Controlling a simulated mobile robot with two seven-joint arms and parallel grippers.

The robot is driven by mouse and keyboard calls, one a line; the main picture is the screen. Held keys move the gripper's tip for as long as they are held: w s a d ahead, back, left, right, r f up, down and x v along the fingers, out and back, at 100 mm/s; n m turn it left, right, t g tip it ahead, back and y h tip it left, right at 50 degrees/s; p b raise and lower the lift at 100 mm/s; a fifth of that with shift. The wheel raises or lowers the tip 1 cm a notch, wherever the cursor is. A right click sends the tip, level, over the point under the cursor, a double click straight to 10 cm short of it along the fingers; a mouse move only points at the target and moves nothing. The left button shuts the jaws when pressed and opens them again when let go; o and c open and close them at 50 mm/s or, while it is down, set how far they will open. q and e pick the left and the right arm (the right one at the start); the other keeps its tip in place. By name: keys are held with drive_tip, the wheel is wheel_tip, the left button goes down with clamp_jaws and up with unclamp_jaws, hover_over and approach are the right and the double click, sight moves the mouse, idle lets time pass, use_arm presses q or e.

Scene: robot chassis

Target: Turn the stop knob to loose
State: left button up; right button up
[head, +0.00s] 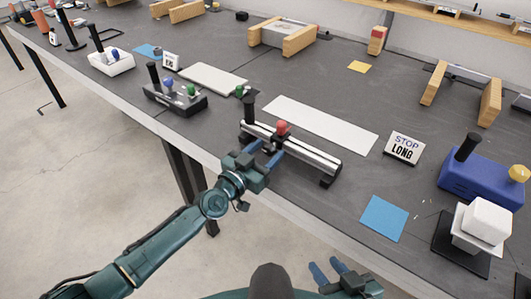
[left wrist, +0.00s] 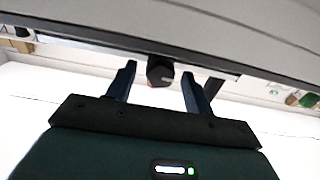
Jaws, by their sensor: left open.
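The stop knob (left wrist: 160,71) is a dark knob with a white mark on its face, shown in the left wrist view. It sits under the edge of a silver rail device (head: 306,151) at the table's front. In the head view, the left gripper and rail partly hide it. My left gripper (head: 265,151) is open at the rail's front side. In the left wrist view its two fingers (left wrist: 158,88) stand on either side of the knob, with gaps showing. My right gripper (head: 328,268) is at the bottom of the head view, away from the rail, with its fingers apart and empty.
The rail carries a black handle (head: 249,109) and a red knob (head: 282,127). A "STOP LONG" sign (head: 404,147) stands to the right. A white plate (head: 322,124) lies behind the rail, and a blue sheet (head: 384,217) lies on bare table to its right.

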use_arm(q)
drive_tip(key=shift+c, duration=0.2)
drive_tip(key=c, duration=0.9)
drive_tip(key=n+b, duration=0.1)
drive_tip(key=n, duration=0.4)
drive_tip(key=shift+a+n, duration=0.1)
drive_tip(key=shift+n, duration=0.3)
drive_tip(key=shift+c, duration=0.2)
drive_tip(key=o, duration=1)
drive_tip(key=v, duration=1.3)
